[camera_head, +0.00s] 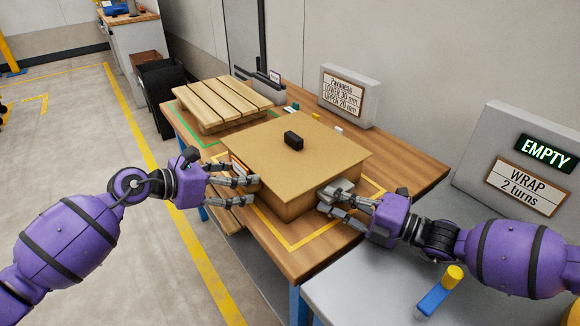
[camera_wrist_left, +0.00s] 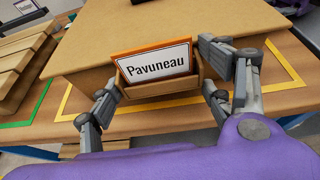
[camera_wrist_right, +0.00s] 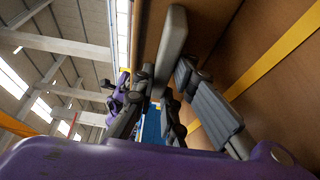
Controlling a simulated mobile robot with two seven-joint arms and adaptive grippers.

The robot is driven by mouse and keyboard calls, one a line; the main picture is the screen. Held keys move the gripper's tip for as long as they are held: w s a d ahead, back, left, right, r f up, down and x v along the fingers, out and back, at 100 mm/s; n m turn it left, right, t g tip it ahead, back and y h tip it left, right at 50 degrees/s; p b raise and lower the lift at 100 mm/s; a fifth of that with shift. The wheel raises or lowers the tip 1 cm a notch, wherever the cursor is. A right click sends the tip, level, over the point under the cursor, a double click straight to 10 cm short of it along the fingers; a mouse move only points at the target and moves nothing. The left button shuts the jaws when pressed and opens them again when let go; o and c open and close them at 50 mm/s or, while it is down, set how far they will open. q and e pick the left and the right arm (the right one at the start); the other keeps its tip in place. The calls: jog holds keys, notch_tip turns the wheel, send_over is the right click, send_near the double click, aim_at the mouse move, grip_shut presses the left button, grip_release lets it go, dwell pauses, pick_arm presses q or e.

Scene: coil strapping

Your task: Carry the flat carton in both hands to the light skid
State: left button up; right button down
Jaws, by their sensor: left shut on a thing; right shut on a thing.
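The flat carton (camera_head: 270,160) is a wide brown box inside the yellow outline on the wooden table; I cannot tell if it is slightly raised. A small black block (camera_head: 293,140) lies on its lid. My left gripper (camera_head: 250,178) is shut at its left side, its fingers around a wooden card holder (camera_wrist_left: 160,86) with a "Pavuneau" card. My right gripper (camera_head: 323,197) is shut on a grey handle-like piece (camera_wrist_right: 172,45) at the carton's right side. The light skid (camera_head: 220,100), made of pale slats, stands in the green outline behind and left of the carton.
A sign (camera_head: 346,94) reading "Pavuneau" stands at the table's back. A grey console (camera_head: 520,165) shows "EMPTY" and "WRAP 2 turns" at right. Small coloured pieces lie behind the carton.

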pick_arm(q)
jog(key=shift+r, duration=0.1)
pick_arm(e)
jog(key=shift+s+a+r, duration=0.1)
jog(key=shift+a+r, duration=0.15)
